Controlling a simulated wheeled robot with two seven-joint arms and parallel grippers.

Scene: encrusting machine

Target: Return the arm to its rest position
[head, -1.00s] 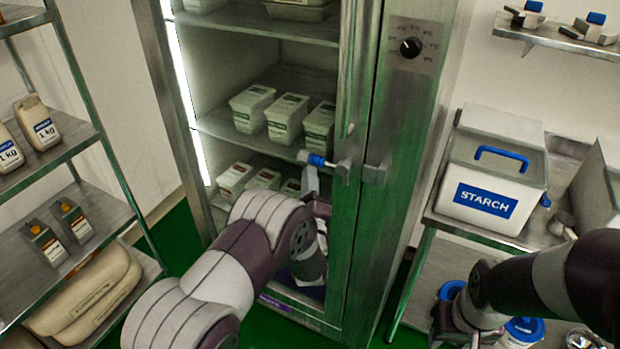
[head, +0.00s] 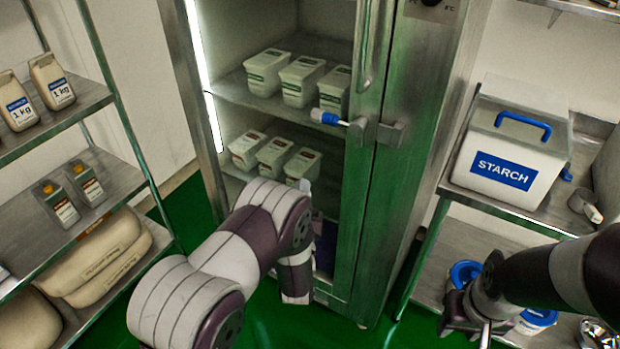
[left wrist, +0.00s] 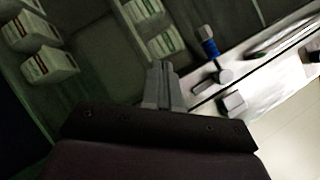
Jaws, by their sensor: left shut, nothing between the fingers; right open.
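My left arm reaches toward the open-fronted steel cabinet (head: 350,250). My left gripper (head: 303,186) is mostly hidden behind its own arm, with only a pale tip showing. In the left wrist view its fingers (left wrist: 160,85) are together and empty. The blue-ended door latch (head: 326,118) is apart from the fingers, above them in the head view; it also shows to their right in the left wrist view (left wrist: 208,48). My right gripper (head: 470,325) is at the lower right, near the blue-lidded tubs, open, its fingers partly out of clear sight.
Several labelled tubs (head: 303,82) stand on the cabinet shelves. A rack at left holds bags (head: 52,82) and small packs. At right a white STARCH bin (head: 510,150) stands on a steel shelf above a blue-lidded tub (head: 537,318). Green floor (head: 280,328) is clear in front.

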